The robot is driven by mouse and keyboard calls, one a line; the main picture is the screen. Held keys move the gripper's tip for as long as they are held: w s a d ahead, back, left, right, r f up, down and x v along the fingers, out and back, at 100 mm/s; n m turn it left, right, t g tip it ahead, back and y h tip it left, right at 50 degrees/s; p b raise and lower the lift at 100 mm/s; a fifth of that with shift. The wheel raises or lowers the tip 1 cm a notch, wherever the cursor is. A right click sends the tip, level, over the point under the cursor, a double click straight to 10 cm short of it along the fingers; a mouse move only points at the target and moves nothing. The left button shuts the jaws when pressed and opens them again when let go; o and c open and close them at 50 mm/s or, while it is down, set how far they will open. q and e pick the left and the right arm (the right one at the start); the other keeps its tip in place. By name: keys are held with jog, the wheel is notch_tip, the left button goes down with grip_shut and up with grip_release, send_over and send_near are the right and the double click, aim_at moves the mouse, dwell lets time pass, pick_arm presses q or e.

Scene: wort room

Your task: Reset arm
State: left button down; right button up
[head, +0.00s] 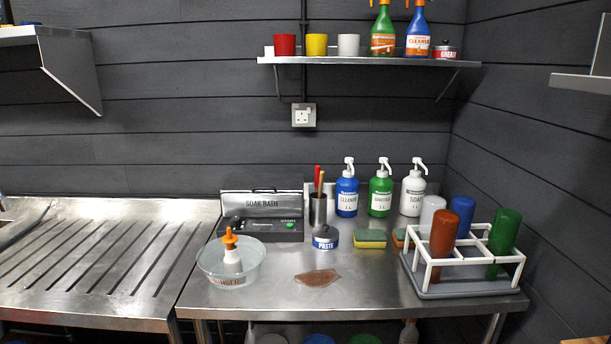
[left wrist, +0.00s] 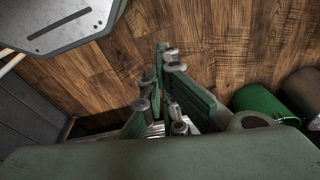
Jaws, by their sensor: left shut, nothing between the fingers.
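My left gripper (left wrist: 170,75) shows in the left wrist view, its two green-padded fingers closed together with nothing between them. It points down over a brown wooden floor (left wrist: 95,85) and is clear of any object. Neither gripper is visible in the head view, and my right gripper is in no view.
A steel table (head: 370,298) holds a glass bowl (head: 215,272), a soak bath (head: 262,214), pump bottles, sponges, a brown spill (head: 317,277) and a white bottle rack (head: 463,291). A slatted drainboard (head: 85,265) is left.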

pick_arm(q)
jog(key=s+a+f+g+p, duration=0.1)
jog(key=s+a+f, duration=0.2)
jog(key=s+f, duration=1.1)
jog(key=s, duration=0.2)
jog(key=shift+s+f, duration=0.15)
jog(key=shift+s, duration=0.2)
